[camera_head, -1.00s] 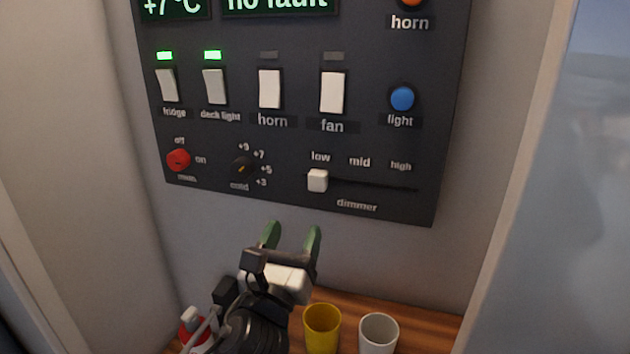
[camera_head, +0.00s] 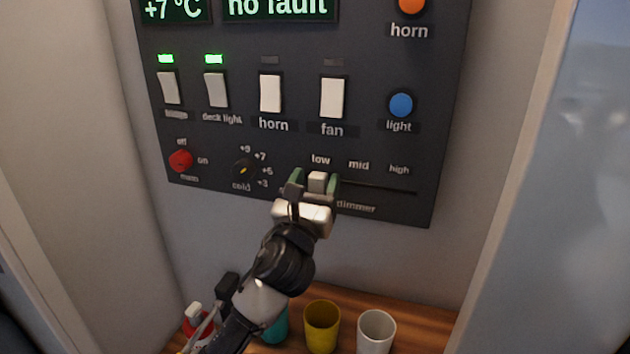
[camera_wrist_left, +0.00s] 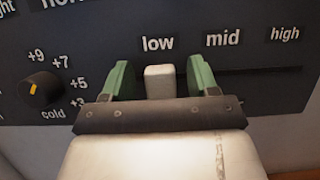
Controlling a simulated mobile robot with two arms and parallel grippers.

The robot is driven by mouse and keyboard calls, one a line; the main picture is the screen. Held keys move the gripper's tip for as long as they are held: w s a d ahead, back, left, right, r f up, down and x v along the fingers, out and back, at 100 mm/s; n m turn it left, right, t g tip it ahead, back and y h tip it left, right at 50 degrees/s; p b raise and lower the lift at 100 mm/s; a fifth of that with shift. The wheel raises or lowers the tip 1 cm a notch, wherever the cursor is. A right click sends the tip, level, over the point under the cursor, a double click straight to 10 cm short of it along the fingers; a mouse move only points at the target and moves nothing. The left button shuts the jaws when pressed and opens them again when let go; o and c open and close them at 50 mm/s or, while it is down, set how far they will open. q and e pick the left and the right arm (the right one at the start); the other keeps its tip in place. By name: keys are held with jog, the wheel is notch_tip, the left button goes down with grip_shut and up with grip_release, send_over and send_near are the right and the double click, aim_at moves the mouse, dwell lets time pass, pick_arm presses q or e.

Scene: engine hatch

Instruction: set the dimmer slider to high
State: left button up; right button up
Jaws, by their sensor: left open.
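The dimmer slider (camera_head: 318,181) is a small white knob at the left end of its dark track, under the "low" label. It also shows in the left wrist view (camera_wrist_left: 160,82). The track (camera_head: 380,187) runs right past "mid" to under "high". My left gripper (camera_head: 316,184) is open, with one green finger on each side of the knob. In the left wrist view (camera_wrist_left: 160,80) a gap shows between the knob and each finger, narrower on the right. The right gripper is not in view.
The cold dial (camera_head: 244,170) and red main switch (camera_head: 181,161) are left of the slider. Rocker switches (camera_head: 332,98) and a blue light button (camera_head: 401,105) are above. A yellow cup (camera_head: 322,327) and a white cup (camera_head: 376,332) stand on the wooden shelf below.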

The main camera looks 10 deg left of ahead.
aim_at(401, 179)
pick_arm(q)
grip_shut()
jog(key=d, duration=0.4)
jog(key=s+d, duration=0.1)
jog(key=d, duration=0.4)
jog(key=s+d+b, duration=0.1)
jog(key=d, duration=0.4)
jog(key=shift+s, duration=0.1)
jog(key=shift+c, duration=1.4)
grip_release()
jog(key=shift+d, duration=0.1)
jog(key=shift+o, duration=1.4)
jog(key=shift+d, duration=0.15)
jog(key=shift+s, duration=0.1)
